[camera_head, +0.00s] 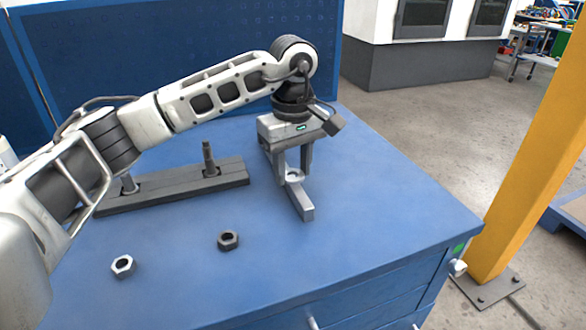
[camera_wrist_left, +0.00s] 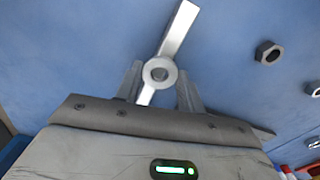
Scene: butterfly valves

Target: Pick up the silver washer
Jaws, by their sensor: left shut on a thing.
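The silver washer (camera_head: 294,176) is a small bright ring between the fingers of my left gripper (camera_head: 293,171). In the left wrist view the washer (camera_wrist_left: 150,69) shows with a grey centre, and the fingers (camera_wrist_left: 161,88) flank it on both sides. The gripper points down and is shut on the washer. A silver bar (camera_head: 304,207) lies on the blue table directly below, partly hidden by the gripper; it also shows in the left wrist view (camera_wrist_left: 178,31). I cannot tell whether the washer touches the bar. My right gripper is not in view.
A dark grey bar (camera_head: 228,174) with two upright bolts lies left of the gripper on the blue table (camera_head: 375,215). A dark nut (camera_head: 228,240) and a silver nut (camera_head: 123,266) lie nearer the front. The table's right side is clear. A yellow post (camera_head: 530,150) stands beyond it.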

